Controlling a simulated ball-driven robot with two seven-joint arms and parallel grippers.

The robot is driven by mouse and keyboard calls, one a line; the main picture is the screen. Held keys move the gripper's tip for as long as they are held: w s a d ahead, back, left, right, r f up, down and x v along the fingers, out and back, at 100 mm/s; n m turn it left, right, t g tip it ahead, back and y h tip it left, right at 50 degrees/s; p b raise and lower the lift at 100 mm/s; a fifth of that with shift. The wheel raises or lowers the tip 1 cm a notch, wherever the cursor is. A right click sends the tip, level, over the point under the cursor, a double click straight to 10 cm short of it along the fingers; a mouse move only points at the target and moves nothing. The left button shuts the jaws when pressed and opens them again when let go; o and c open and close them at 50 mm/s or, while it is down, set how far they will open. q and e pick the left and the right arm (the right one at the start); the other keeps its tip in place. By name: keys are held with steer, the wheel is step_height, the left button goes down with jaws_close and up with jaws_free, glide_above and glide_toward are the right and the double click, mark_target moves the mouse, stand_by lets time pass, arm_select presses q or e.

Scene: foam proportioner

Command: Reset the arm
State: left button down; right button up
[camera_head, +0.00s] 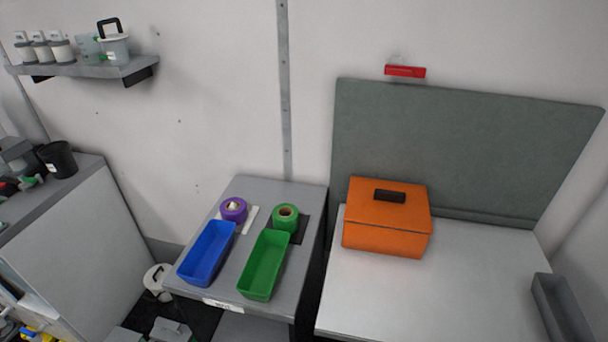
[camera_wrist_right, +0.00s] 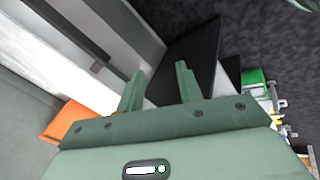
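My right gripper (camera_wrist_right: 160,70) shows in the right wrist view, with its two green fingers apart and nothing between them. It is not in the head view. My left gripper is in neither view. In the head view an orange box (camera_head: 386,224) with a dark handle sits on the white-topped table (camera_head: 400,300) at the right. An orange surface (camera_wrist_right: 66,121) also shows at the left of the right wrist view, beside the gripper's housing.
A grey table (camera_head: 255,188) holds a blue tray (camera_head: 207,253), a green tray (camera_head: 265,265), a purple roll (camera_head: 233,209) and a green roll (camera_head: 286,217). A grey panel (camera_head: 460,150) stands behind the box. A grey trough (camera_head: 562,308) is at right. A wall shelf (camera_head: 90,68) holds several containers.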

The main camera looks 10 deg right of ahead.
steer(key=s+a+f+g+y, duration=0.15)
steer(key=s+f, duration=0.35)
steer(key=f, duration=0.7)
steer(key=s+f+m+g, duration=0.1)
steer(key=s+f, duration=0.5)
steer(key=s, duration=0.3)
steer(key=s+f+m+g+b, duration=0.1)
steer(key=s+f+m, duration=0.1)
steer(key=s+f, duration=0.5)
steer(key=shift+s+d+m+y, duration=0.25)
steer(key=shift+s+y, duration=0.2)
steer(key=shift+s, duration=0.7)
